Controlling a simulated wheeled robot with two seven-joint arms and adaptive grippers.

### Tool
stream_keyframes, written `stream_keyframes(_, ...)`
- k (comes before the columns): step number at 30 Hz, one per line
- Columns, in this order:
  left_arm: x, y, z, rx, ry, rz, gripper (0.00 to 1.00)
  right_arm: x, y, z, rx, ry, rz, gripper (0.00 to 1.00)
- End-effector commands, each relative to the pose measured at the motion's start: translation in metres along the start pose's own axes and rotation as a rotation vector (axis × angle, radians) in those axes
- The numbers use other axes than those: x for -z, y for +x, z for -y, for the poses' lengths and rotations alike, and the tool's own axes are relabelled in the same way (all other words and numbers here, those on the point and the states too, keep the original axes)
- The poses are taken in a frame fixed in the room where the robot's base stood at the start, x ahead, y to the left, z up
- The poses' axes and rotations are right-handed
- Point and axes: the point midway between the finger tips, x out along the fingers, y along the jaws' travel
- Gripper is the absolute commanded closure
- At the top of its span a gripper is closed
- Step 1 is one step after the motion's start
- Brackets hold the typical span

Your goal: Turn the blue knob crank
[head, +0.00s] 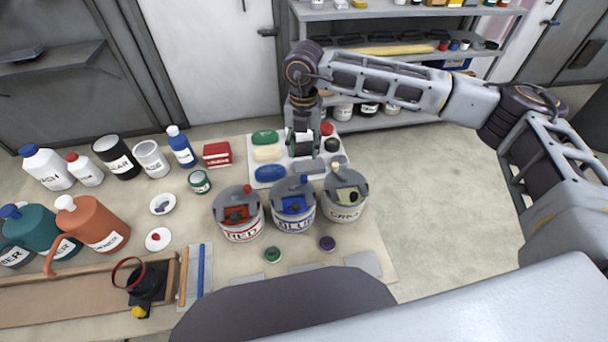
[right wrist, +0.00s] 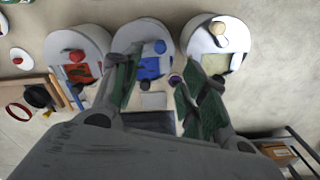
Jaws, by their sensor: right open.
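The blue can (head: 293,211), marked BLUE, stands between the can marked RED (head: 239,219) and a third can (head: 345,200) with a cream knob. Its grey lid has an opening showing blue inside and a small blue knob (head: 304,180) near the rim. The blue knob (right wrist: 160,46) also shows in the right wrist view, at the far side of the jaws. My right gripper (head: 304,150) is open and empty, behind the blue can in the head view and apart from the knob. Its fingers (right wrist: 163,62) point toward the cans. My left gripper is out of view.
A white tray (head: 284,183) with coloured blocks lies behind the cans. A wooden tray (head: 60,305) is front left. Small green (head: 272,255) and purple (head: 327,243) pots sit before the cans.

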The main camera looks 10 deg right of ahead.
Motion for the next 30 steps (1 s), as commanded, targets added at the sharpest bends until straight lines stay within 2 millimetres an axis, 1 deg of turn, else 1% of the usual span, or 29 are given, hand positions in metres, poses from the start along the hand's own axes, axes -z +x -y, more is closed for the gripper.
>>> stream_keyframes(8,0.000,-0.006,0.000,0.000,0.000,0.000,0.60,0.000,0.031,0.001,0.002,0.000,-0.002,0.56)
stream_keyframes(24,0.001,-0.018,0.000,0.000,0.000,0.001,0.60,0.000,0.102,0.001,0.003,-0.001,0.000,0.56)
stream_keyframes(30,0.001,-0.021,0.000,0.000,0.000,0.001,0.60,0.000,0.120,0.001,0.002,0.000,-0.001,0.56)
